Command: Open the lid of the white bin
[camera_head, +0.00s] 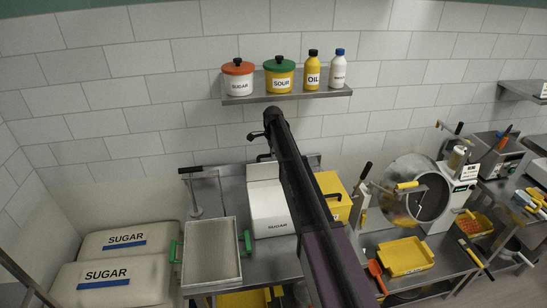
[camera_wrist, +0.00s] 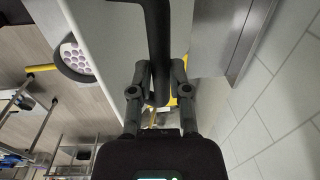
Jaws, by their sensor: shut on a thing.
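The white bin (camera_head: 270,212), with a SUGAR label, stands on the metal counter left of my arm. Its white upper part (camera_head: 262,171) rises behind the front; my arm hides the right side, and I cannot tell exactly how far the lid is raised. A dark handle shows at its top edge in the head view. In the wrist view my gripper (camera_wrist: 160,86) is shut around a dark handle bar (camera_wrist: 158,35), with a pale panel beside it on the left. The head view shows my gripper only as a small dark shape beyond the arm.
A yellow bin (camera_head: 334,196) stands right of my arm. A shelf (camera_head: 300,97) with jars and bottles is on the wall above. A metal tray (camera_head: 212,250) with green handles lies to the left, near sugar sacks (camera_head: 115,280). A round steel drum (camera_head: 428,198) stands to the right.

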